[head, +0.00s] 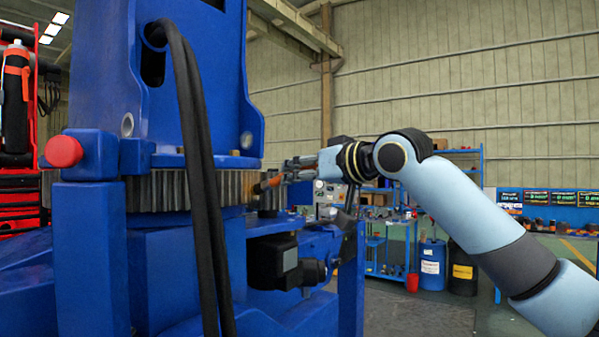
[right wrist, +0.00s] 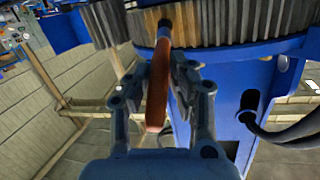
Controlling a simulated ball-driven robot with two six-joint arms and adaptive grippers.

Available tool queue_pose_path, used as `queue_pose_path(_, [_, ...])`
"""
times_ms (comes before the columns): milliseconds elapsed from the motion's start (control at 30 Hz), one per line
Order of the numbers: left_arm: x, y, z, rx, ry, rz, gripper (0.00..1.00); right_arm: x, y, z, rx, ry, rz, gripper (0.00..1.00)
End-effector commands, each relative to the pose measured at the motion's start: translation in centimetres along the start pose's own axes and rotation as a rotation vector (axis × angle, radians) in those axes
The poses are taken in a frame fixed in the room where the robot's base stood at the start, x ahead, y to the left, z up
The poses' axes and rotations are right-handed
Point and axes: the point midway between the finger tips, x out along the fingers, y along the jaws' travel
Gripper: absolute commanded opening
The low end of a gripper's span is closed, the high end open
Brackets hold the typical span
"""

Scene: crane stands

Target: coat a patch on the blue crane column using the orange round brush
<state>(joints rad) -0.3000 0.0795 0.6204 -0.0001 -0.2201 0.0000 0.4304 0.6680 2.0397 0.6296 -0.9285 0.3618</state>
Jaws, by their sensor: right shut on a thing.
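The blue crane column (head: 100,70) rises at the left of the head view, above a grey toothed gear ring (head: 155,190). My right gripper (head: 292,172) is beside the ring's right side, shut on the orange round brush (head: 268,183). In the right wrist view, the brush's orange handle (right wrist: 158,95) lies between the two fingers of the gripper (right wrist: 163,80). Its dark tip end points at the gear teeth (right wrist: 220,22); whether it touches them I cannot tell. Teeth around the tip look yellow-brown. My left gripper is out of view.
Thick black hoses (head: 195,150) hang in front of the column. A black motor (head: 280,262) sits below the gripper. A red tool rack (head: 20,190) stands at the far left. Blue shelving (head: 390,240) and drums (head: 432,265) stand behind, with open floor between.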

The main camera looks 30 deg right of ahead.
Motion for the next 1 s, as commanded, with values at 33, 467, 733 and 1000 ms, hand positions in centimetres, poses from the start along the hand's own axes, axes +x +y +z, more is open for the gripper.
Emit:
queue_pose_path(33, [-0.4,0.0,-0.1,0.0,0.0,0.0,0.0,-0.2,-0.5,0.0,0.0,-0.001,-0.001,0.0])
queue_pose_path(467, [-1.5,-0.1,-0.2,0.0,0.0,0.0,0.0,-1.6,-2.7,0.6,0.001,0.0,0.0,0.0])
queue_pose_path(733, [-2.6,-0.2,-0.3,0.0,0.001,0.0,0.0,-2.6,-4.3,0.8,0.001,0.0,-0.001,0.0])
queue_pose_path(1000, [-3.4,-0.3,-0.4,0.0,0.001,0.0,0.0,-3.4,-5.6,1.2,0.001,0.0,0.0,0.0])
